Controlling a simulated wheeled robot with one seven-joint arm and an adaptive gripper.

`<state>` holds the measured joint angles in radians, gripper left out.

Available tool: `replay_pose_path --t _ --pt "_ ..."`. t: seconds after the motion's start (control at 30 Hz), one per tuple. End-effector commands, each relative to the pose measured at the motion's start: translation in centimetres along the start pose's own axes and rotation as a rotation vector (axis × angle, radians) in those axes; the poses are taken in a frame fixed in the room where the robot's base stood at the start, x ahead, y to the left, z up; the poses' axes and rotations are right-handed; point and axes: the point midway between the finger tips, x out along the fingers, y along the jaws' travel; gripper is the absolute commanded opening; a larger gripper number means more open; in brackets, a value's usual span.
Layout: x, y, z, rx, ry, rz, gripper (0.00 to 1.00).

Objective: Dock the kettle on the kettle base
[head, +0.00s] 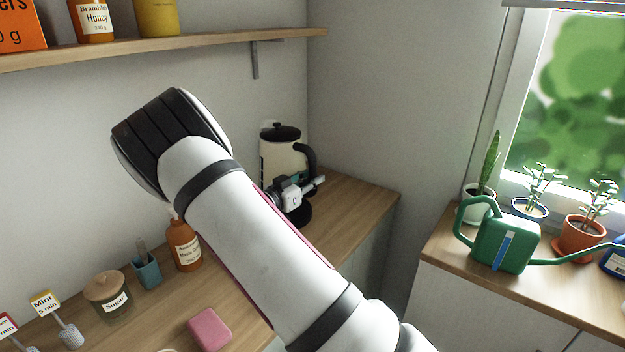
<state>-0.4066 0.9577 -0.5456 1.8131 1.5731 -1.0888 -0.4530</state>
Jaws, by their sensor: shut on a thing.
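The kettle (278,155) is cream with a black lid and a black handle on its right side. It stands upright in the back corner of the wooden counter. My gripper (312,183) is in front of it at the lower part of the handle and is shut on it. My arm and gripper hide the kettle's lower part. A dark rounded shape (300,216) shows just below the gripper; it may be the kettle base, but I cannot tell. Whether the kettle's bottom touches anything is hidden.
A brown bottle (185,247), blue cup (147,272), sugar jar (110,297) and pink block (209,329) stand on the counter (358,198) left of my arm. A shelf (190,43) is above. A green watering can (503,245) and plants are by the window. Counter right of the kettle is clear.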

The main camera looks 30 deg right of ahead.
Motion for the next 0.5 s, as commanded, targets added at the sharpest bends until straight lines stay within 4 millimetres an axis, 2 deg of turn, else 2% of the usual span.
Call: replay_pose_path --t 0.17,0.5 --pt "0.1 -0.1 0.7 0.004 0.004 0.001 0.0" --pt "0.1 -0.3 3.5 0.004 0.005 0.001 0.0"
